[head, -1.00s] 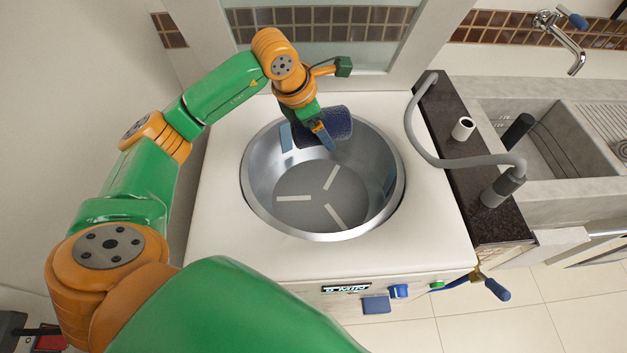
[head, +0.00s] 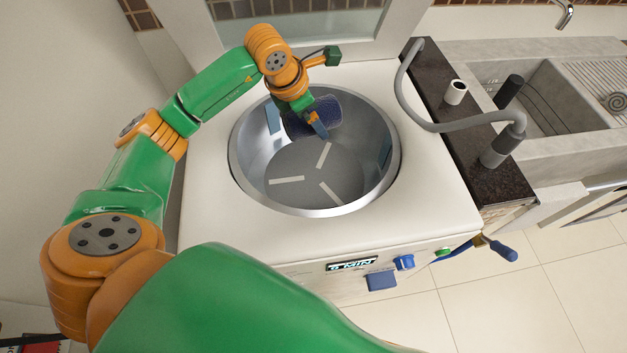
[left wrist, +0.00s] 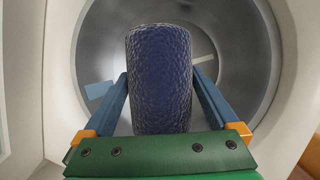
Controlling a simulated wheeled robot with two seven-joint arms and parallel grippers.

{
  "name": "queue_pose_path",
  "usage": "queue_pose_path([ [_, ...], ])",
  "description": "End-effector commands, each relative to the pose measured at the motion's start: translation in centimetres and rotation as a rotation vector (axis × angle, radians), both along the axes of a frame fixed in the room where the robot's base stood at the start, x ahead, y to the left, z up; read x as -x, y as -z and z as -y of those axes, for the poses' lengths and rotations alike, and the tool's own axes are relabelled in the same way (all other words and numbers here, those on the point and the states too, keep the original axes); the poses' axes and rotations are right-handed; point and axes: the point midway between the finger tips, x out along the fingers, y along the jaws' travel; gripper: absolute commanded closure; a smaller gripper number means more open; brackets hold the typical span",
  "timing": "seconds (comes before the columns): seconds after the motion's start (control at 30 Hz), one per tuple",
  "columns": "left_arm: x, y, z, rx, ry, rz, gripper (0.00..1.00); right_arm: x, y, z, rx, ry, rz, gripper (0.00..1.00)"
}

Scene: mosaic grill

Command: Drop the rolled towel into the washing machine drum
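The rolled towel (head: 322,112) is dark blue with a rough texture. My left gripper (head: 312,122) holds it inside the upper far part of the washing machine drum (head: 300,166), above the drum's bottom. In the left wrist view the towel (left wrist: 160,80) stands upright in the picture between the two blue fingers, whose tips (left wrist: 160,76) press against its sides. The steel drum (left wrist: 240,60) opens behind it. In the head view my gripper hides part of the towel. My right gripper is not in view.
The white washing machine top (head: 215,228) surrounds the round opening. A grey hose (head: 460,126) arches over the dark counter (head: 470,190) on the right. A sink (head: 548,110) and a small white cylinder (head: 455,92) are also there. The near part of the drum is clear.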

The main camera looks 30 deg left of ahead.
Motion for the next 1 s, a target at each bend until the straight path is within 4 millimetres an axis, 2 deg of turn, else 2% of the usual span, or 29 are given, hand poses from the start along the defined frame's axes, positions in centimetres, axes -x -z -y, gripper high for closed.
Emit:
queue_pose_path([
  [0.27,0.1,-0.3,0.0,0.0,0.0,0.001,0.0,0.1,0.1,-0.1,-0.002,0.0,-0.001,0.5],
  [0.5,1.9,-4.6,-0.6,-0.002,0.0,0.006,0.0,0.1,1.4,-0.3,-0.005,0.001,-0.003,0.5],
  [0.63,2.6,-6.2,-0.7,-0.001,-0.001,0.002,0.0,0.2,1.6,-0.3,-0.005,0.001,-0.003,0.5],
  [1.0,2.8,-6.5,-0.7,-0.001,0.0,-0.001,0.0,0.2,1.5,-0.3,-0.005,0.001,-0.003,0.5],
])
